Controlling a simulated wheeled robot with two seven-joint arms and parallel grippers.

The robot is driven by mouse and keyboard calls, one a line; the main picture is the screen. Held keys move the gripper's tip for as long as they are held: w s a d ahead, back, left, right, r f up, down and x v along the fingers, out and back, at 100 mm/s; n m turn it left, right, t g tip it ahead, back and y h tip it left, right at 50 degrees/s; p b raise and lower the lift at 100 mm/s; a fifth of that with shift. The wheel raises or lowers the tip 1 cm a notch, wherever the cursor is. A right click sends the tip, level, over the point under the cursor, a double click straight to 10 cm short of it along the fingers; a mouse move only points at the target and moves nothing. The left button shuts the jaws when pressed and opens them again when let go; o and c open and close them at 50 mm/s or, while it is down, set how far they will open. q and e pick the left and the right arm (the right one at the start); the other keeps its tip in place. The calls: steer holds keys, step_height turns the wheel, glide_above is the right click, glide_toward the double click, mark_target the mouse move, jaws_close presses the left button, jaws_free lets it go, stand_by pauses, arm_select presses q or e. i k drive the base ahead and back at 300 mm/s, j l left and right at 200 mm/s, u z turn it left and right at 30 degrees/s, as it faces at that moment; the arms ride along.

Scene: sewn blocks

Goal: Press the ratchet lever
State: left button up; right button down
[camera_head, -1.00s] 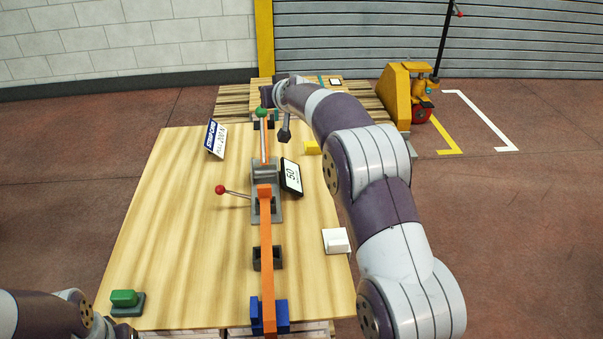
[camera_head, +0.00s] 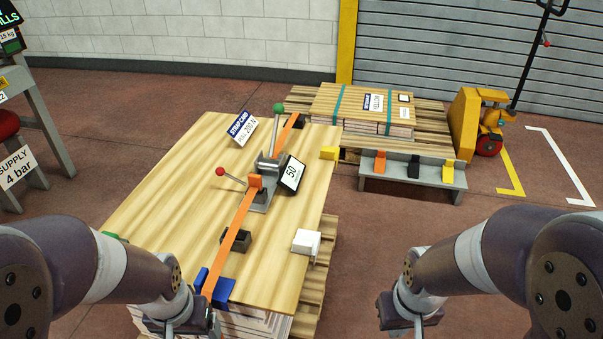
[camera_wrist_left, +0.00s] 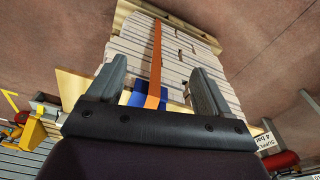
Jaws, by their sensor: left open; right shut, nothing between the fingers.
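The grey ratchet (camera_head: 262,188) sits on the wooden table top with an orange strap (camera_head: 240,222) running through it. One lever with a green knob (camera_head: 278,108) stands up at its back. Another with a red knob (camera_head: 220,172) sticks out to the left. My left gripper (camera_head: 186,328) is at the table's front edge, by the blue bracket (camera_head: 215,287). In the left wrist view its fingers (camera_wrist_left: 158,72) are apart and empty, with the strap seen beyond them. My right gripper (camera_head: 414,326) is shut and empty, right of the table. Neither gripper touches the levers.
A black display reading 50 (camera_head: 291,173) stands beside the ratchet, and a sign (camera_head: 242,128) stands behind it. A white block (camera_head: 306,241) is at the right edge. A grey bench (camera_head: 410,178) and a pallet jack (camera_head: 478,120) stand at the back right.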

mark_target(278, 108)
steer(key=i+l+z, duration=0.7)
steer(key=l, duration=0.15)
steer(key=k, duration=0.05)
